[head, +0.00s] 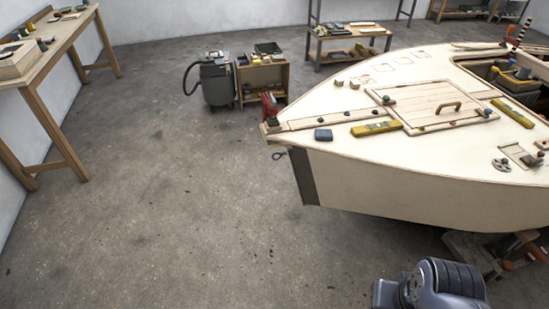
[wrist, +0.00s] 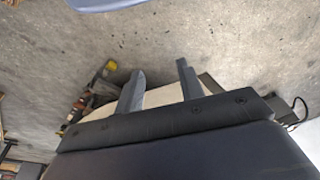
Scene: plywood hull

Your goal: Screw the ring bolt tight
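The ring bolt (head: 279,155) is a small dark ring at the bow of the plywood hull (head: 400,180), just below the deck tip and by the dark stem strip. How far it is screwed in is too small to tell. My gripper (wrist: 158,82) shows in the wrist view with its two grey fingers apart and nothing seen between them but floor and a pale surface behind. I cannot make out the ring bolt in the wrist view. In the head view only a grey part of my arm shows at the lower right, well apart from the bolt.
The deck carries a yellow level (head: 376,128), a blue block (head: 323,135) and a hatch with a handle (head: 449,107). A grey vacuum (head: 216,82) and a low shelf (head: 263,77) stand behind the bow. A workbench (head: 50,40) is at left. The floor left of the bow is clear.

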